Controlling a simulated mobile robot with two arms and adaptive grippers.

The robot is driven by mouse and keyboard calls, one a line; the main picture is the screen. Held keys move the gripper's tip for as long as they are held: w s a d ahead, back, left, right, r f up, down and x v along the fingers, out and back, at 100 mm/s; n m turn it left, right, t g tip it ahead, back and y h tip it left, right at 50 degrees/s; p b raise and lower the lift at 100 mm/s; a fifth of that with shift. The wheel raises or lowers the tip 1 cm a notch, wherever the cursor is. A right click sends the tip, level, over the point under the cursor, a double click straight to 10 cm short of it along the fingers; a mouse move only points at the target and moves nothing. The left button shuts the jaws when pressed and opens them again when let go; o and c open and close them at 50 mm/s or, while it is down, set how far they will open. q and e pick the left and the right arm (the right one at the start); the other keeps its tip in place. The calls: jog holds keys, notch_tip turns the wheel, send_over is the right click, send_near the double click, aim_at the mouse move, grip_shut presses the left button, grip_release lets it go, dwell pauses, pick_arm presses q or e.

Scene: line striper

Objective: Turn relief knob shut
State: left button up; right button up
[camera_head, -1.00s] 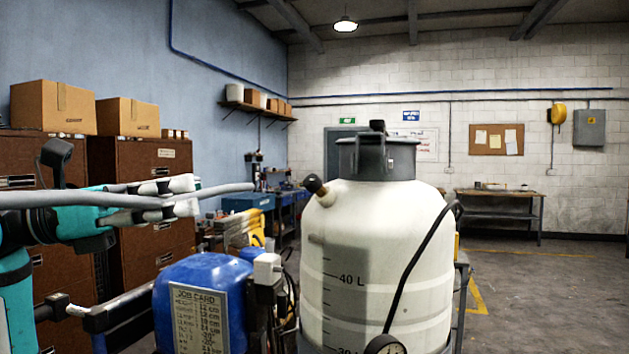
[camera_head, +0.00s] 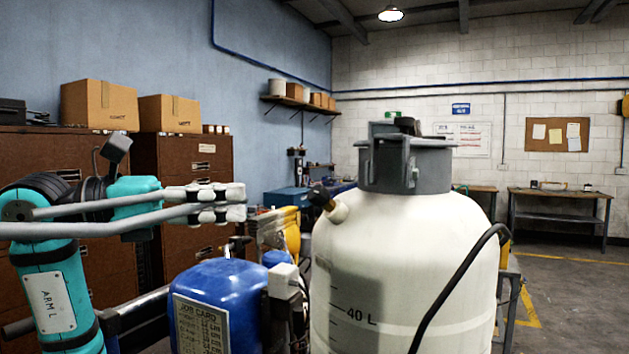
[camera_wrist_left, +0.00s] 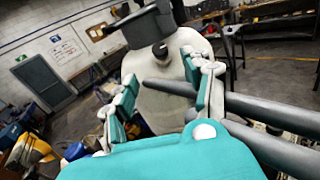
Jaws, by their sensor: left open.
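The relief knob (camera_head: 320,195) is a small black knob on a pale stub, tilted up and left on the shoulder of the white tank (camera_head: 400,260). In the left wrist view the knob (camera_wrist_left: 159,50) shows end-on below the tank's dark grey collar, framed between my finger tips. My left gripper (camera_head: 243,202) reaches in from the left at about knob height, with a gap to the knob. In the left wrist view its teal-padded fingers (camera_wrist_left: 160,70) are apart with nothing between them. My right gripper is not in view.
A blue canister (camera_head: 222,295) with a job card stands below my left gripper. A black hose (camera_head: 455,285) arches over the tank's right side. Brown cabinets (camera_head: 200,185) stand behind my left arm. Open floor (camera_head: 570,300) lies to the right.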

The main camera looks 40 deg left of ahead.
pick_arm(q)
jog(key=p, duration=0.2)
send_near(312, 193)
jog(key=x, duration=0.2)
jog(key=p+x, duration=0.3)
jog(key=x, duration=0.4)
jog(key=shift+w+d+r, duration=0.1)
jog(key=shift+w+r, duration=0.05)
jog(key=shift+w, duration=0.05)
jog(key=shift+w+d, duration=0.2)
jog(key=shift+w, duration=0.25)
grip_shut()
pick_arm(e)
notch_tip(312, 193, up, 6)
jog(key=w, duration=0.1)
